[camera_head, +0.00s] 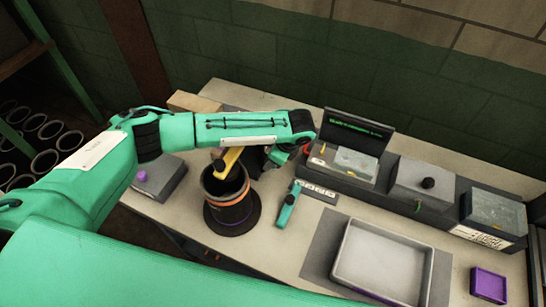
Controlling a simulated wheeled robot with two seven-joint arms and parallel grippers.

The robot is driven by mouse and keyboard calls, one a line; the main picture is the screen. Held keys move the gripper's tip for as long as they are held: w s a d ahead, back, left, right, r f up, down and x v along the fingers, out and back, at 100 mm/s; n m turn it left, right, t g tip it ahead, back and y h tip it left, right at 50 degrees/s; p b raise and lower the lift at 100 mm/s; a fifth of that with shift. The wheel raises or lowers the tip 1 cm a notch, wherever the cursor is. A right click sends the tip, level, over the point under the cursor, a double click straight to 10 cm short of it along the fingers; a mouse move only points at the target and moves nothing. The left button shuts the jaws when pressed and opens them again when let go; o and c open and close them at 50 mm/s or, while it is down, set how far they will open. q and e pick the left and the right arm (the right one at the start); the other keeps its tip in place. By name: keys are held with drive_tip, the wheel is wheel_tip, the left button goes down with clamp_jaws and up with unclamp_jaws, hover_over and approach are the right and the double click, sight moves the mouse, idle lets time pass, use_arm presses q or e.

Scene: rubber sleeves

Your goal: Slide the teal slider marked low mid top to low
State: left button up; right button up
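A small teal piece (288,205) lies at a slant on the table, right of the black cylinder. It may be the slider. A grey strip with pale markings (317,191) is beside its upper end. The markings are too small to read, so I cannot tell the slider's position. My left arm reaches in from the left above the table. My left gripper (262,158) hangs below its wrist, behind and above the black cylinder, apart from the teal piece. Its fingers are partly hidden and I cannot tell whether they are open. My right gripper is not in view.
A black cylinder with an orange band (232,205) stands on the table, a yellow piece (229,162) at its top. A grey box with a purple knob (158,178) is left. A console (420,207) with a screen (357,130), a grey tray (337,262) and a purple box (489,284) are right.

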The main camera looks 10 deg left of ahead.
use_arm(q)
clamp_jaws()
drive_tip(key=shift+f+b, duration=0.7)
drive_tip(key=shift+f, duration=1.45)
drive_tip(key=shift+s, duration=0.15)
drive_tip(key=shift+o, duration=0.4)
unclamp_jaws()
drive_tip(key=w+b+v, duration=0.1)
drive_tip(key=b+v, duration=0.2)
drive_tip(key=v, duration=1)
drive_tip(key=shift+s+d+r, duration=0.2)
drive_tip(key=shift+s+r, duration=0.2)
